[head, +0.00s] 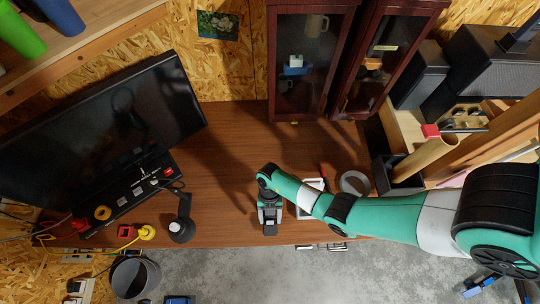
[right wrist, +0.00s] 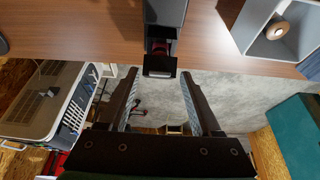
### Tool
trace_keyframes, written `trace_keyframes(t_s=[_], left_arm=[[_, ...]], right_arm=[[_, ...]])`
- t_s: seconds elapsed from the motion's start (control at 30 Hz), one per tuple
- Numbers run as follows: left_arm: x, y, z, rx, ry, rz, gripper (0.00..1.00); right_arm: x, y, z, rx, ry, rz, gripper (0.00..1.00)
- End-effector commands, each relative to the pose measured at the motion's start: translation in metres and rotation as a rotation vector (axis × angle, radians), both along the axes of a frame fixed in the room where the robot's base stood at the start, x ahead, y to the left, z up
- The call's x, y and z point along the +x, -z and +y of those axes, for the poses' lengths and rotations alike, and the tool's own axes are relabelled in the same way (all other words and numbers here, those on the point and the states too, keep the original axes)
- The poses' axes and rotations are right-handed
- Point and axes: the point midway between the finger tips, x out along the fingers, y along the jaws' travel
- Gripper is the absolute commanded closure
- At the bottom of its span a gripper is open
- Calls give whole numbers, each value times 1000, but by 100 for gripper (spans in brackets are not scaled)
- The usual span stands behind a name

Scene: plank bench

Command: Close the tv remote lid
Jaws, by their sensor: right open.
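The tv remote, as far as I can tell, is the long dark object (right wrist: 165,12) at the top middle of the right wrist view. A box-like dark flap (right wrist: 160,66), seemingly its lid, stands out at its near end by the bench's front edge. A dark red part shows between the two. My right gripper (right wrist: 159,82) is open, its two fingers apart on either side of the flap's near end, with nothing visibly held. In the head view my right gripper (head: 269,214) hangs over the bench's front edge and hides most of the remote. My left gripper is not in view.
A grey tray (right wrist: 262,18) with a roll in it lies right of the remote. In the head view a monitor (head: 110,120), a black lamp (head: 182,228) and a dark cabinet (head: 300,60) stand around the bench (head: 225,150). The bench's middle is clear.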

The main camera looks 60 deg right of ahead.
Motion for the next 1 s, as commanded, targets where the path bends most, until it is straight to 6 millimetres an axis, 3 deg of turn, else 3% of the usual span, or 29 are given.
trace_keyframes(t_s=[0.1, 0.43, 0.77, 1.0], left_arm=[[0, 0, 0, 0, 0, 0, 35], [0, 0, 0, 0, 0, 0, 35], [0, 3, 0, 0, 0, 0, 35], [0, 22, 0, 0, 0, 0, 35]], right_arm=[[0, -1, 0, 0, 0, 0, 39], [0, -1, 0, 0, 0, 0, 98], [1, 1, -1, 10, 1, 6, 100], [5, 9, -8, 85, 3, 42, 100]])
